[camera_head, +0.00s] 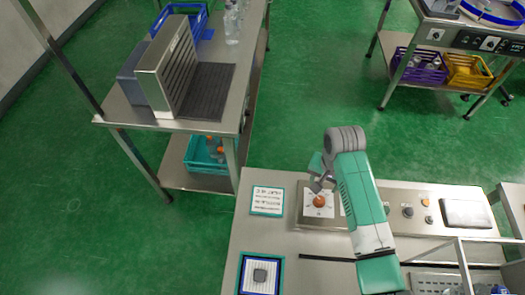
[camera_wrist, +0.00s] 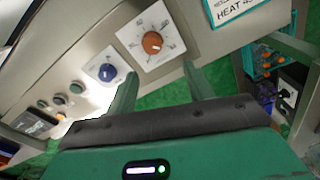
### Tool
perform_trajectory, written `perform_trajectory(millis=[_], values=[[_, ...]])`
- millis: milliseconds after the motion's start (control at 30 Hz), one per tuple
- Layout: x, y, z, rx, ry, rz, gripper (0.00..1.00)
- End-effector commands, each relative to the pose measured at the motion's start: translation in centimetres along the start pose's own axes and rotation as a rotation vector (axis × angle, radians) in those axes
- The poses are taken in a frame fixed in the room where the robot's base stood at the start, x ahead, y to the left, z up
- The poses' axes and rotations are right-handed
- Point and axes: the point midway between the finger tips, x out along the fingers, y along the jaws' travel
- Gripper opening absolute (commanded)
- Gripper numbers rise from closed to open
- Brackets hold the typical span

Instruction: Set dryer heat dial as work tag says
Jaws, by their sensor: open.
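An orange dial (camera_head: 319,201) sits on a white scale plate on the steel control panel. It also shows in the wrist view (camera_wrist: 152,43), where its setting is too small to read surely. A work tag (camera_head: 267,200), white with a teal border, lies left of the panel. In the wrist view part of the tag (camera_wrist: 238,9) reads "HEAT 4", with the rest cut off. My gripper (camera_head: 317,184) is close to the orange dial. In the wrist view its two fingers (camera_wrist: 160,72) are apart, with nothing between them, and the dial lies beyond the tips.
A blue dial (camera_wrist: 107,73) sits beside the orange one, with several small buttons (camera_wrist: 60,100) farther along the panel. A dark block lies on a blue-edged tray (camera_head: 246,276) at the front. A shelf bench (camera_head: 222,113) stands at the back left; green floor lies between.

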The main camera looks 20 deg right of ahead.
Motion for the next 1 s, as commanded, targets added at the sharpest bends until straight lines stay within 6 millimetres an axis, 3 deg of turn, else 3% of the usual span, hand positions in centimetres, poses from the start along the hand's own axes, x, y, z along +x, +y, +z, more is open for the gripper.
perform_trajectory(millis=[67,233,600,967,1000], values=[[0.5,1.4,0.2,0.028,-0.03,0.021,0.52],[1.3,1.5,0.3,0.029,-0.034,0.023,0.52],[7.7,1.5,0.5,0.026,-0.031,0.021,0.52],[8.4,1.5,0.5,0.025,-0.029,0.02,0.52],[8.4,1.5,0.5,0.025,-0.029,0.02,0.46]])
